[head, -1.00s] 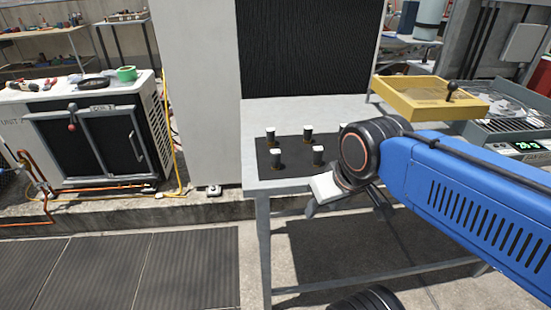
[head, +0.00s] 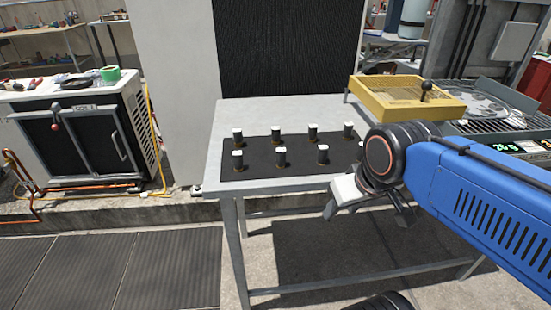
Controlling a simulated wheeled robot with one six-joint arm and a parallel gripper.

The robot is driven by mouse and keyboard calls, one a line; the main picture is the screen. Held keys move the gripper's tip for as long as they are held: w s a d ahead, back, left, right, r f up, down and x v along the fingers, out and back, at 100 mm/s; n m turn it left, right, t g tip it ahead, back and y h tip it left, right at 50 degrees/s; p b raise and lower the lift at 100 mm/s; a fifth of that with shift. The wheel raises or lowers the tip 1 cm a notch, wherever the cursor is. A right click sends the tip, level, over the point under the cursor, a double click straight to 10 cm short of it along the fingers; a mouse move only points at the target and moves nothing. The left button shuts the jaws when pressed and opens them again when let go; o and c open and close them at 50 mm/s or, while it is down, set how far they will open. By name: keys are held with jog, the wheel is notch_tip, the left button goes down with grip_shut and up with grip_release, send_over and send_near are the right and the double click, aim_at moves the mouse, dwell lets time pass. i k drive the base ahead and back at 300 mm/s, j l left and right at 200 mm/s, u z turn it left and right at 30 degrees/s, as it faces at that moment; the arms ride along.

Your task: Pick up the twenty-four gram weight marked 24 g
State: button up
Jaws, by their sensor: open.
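Several small dark weights with white tops stand upright in two rows on a black mat (head: 262,168) on the grey table. The back row has weights at the left (head: 238,135), middle (head: 276,135), right of middle (head: 313,132) and right (head: 348,131). The front row shows weights at the left (head: 238,161), middle (head: 281,157) and right (head: 323,154). Their markings are too small to read, so I cannot tell which is 24 g. My gripper (head: 367,212) is open and empty, in front of the table's front edge, right of the weights. My arm hides the mat's right end.
A scale with a green display (head: 528,147) is at the far right. The grey table (head: 240,110) is clear behind the mat. A condenser unit (head: 80,135) stands at left.

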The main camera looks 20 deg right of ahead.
aim_at(236, 156)
jog(key=k+l+z, duration=0.2)
jog(key=l, duration=0.4)
jog(key=l+z, duration=0.2)
jog(key=l, duration=0.45)
jog(key=k+l, duration=0.1)
jog(key=j+u, duration=0.15)
jog(key=u, duration=0.2)
jog(key=k+j+u, duration=0.1)
jog(key=u, duration=0.25)
